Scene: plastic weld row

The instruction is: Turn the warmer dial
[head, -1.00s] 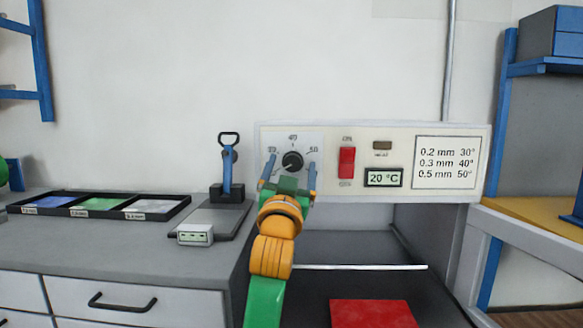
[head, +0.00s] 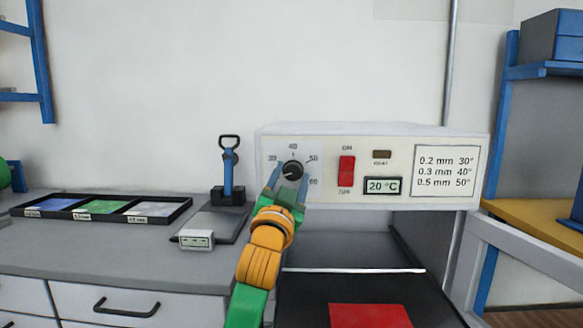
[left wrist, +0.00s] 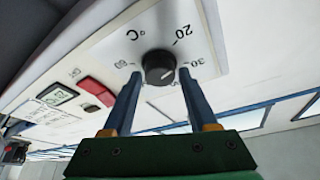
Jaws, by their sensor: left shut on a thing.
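The black warmer dial (head: 292,169) sits on the white front panel of the warmer (head: 400,148), inside a ring of printed numbers. My left gripper (head: 290,177) reaches up to it from below, with one blue finger on each side, shut on the dial. The left wrist view shows the dial (left wrist: 158,67) between the fingertips (left wrist: 160,82), with 20 and 30 printed near it. I cannot read the dial's setting surely. The display (head: 383,186) reads 20 °C. My right gripper is not in view.
A red rocker switch (head: 346,171) and a small dark lamp (head: 382,154) are right of the dial. A chart of thicknesses and angles (head: 446,172) is further right. A tray of coloured pieces (head: 100,207) and a blue-handled tool (head: 229,175) stand on the left counter (head: 130,248).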

